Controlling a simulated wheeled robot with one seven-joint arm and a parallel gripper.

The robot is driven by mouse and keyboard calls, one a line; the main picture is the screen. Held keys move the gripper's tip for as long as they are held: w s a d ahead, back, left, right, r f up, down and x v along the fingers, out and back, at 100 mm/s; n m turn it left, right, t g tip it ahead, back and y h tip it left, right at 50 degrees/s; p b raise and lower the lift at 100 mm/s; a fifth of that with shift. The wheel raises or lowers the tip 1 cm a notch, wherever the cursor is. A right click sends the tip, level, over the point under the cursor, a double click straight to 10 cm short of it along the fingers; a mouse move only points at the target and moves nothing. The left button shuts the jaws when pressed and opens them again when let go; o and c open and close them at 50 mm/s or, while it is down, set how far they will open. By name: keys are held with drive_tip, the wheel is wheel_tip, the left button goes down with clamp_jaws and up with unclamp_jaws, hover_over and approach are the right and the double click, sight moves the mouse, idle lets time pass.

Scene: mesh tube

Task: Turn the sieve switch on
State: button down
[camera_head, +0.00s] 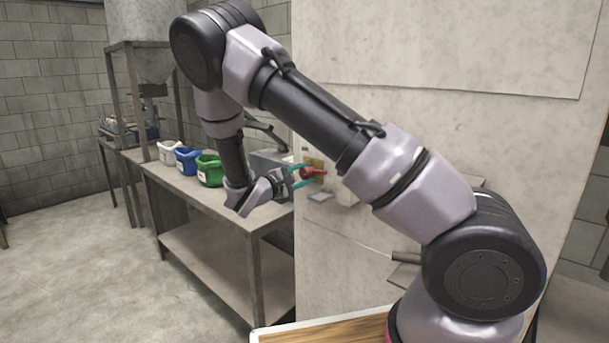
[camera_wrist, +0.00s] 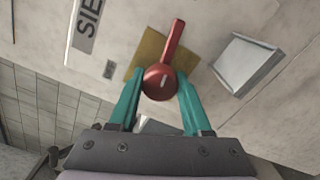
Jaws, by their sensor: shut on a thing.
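The sieve switch is a red rotary knob with a lever-like handle (camera_wrist: 172,50), mounted on a yellow-brown plate (camera_wrist: 149,48) on the pale wall panel. In the wrist view its handle points up and slightly right. The switch also shows small in the head view (camera_head: 313,172). My gripper (camera_wrist: 160,78) is shut on the round base of the knob, one teal finger on each side. In the head view my gripper (camera_head: 302,174) reaches the panel from the left. A partly cut-off label (camera_wrist: 88,24) reading "SIE" is at the upper left of the switch.
A grey metal box-like piece (camera_wrist: 245,65) sits on the panel beside the switch. In the head view a metal table (camera_head: 205,192) stands left of the panel, with white (camera_head: 171,152), blue (camera_head: 187,160) and green (camera_head: 209,171) containers. Open floor lies at left.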

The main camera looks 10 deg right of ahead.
drive_tip(key=shift+m, duration=1)
drive_tip(key=shift+c, duration=1.7)
unclamp_jaws()
drive_tip(key=v, duration=1.1)
